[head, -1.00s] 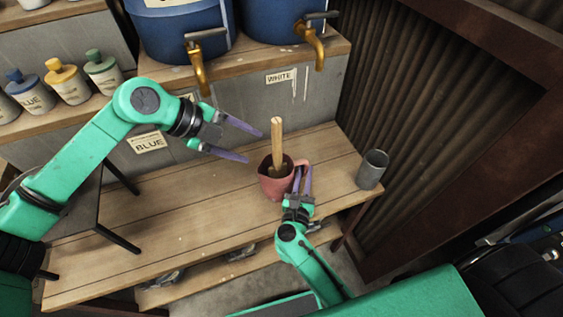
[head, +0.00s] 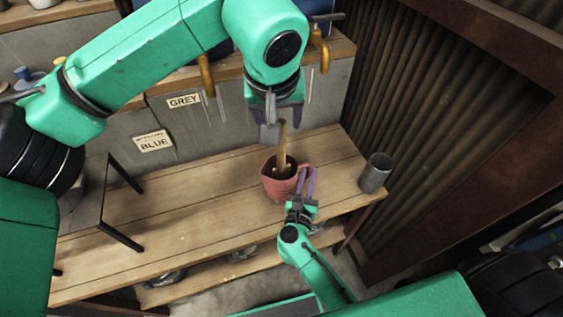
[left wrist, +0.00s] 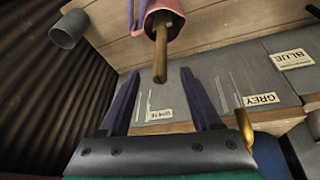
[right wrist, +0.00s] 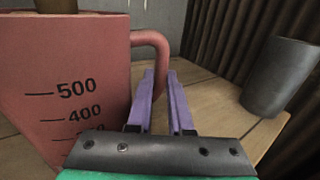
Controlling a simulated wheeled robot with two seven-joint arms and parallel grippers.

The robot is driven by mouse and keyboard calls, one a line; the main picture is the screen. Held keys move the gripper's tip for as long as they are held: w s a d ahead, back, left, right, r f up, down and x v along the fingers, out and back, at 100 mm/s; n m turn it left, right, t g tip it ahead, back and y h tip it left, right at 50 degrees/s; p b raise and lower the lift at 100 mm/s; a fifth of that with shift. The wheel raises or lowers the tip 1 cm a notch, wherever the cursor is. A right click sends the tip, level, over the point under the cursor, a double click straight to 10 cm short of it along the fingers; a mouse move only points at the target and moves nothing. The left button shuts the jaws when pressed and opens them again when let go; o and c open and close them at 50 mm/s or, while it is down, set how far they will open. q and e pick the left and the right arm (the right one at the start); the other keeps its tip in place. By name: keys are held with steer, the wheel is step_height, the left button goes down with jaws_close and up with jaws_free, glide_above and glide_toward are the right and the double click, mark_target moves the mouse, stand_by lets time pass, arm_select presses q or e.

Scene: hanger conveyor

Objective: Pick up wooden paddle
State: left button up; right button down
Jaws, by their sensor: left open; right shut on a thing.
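The wooden paddle (head: 282,143) stands upright in a red jug (head: 279,188) on the bench, its lower end hidden inside. In the left wrist view the paddle (left wrist: 160,52) points its free end toward the space between my left fingers. My left gripper (head: 271,128) is open, just above and behind the paddle top; its spread fingers show in the left wrist view (left wrist: 158,76). The paddle is not gripped. My right gripper (head: 307,173) is shut on the handle of the red jug; the jug handle (right wrist: 152,42) shows at its fingertips in the right wrist view.
A grey metal cup (head: 375,173) stands at the right end of the wooden bench (head: 180,222). Brass taps (head: 320,50) hang over the bench's back. A dark-legged stand (head: 121,237) is at the left. The bench between the stand and jug is clear.

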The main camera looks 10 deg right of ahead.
mark_target(282, 139)
arm_select(q)
steer(key=shift+d+m, duration=0.1)
steer(key=shift+m, duration=0.5)
steer(key=x, duration=1.2)
steer(key=shift+w+r, duration=0.15)
steer(key=shift+w, duration=0.15)
jaws_close()
